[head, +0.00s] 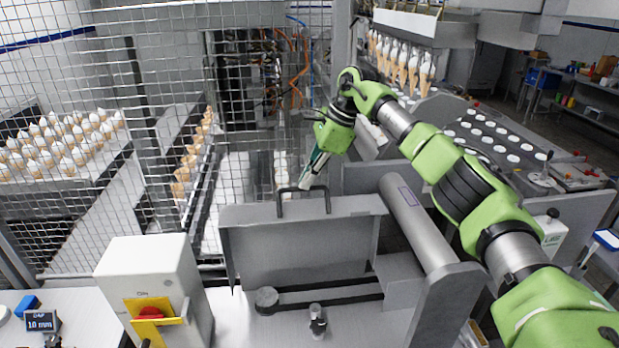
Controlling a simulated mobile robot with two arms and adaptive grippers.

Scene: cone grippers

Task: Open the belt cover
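The belt cover (295,250) is a grey sheet-metal box piece in the middle of the head view. It stands raised, with dark belts (322,297) and a round pulley (267,299) bare below and in front of it. A dark bar handle (284,206) sticks up from its top edge. My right gripper (306,183) comes down from above with its fingertips at the handle's top bar. The narrow fingers overlap in this view, so whether they are clamped on the bar is unclear. My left gripper is out of the frame.
A thick grey cylinder (415,222) lies right of the cover, under my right arm. Cones hang (403,62) at the back.

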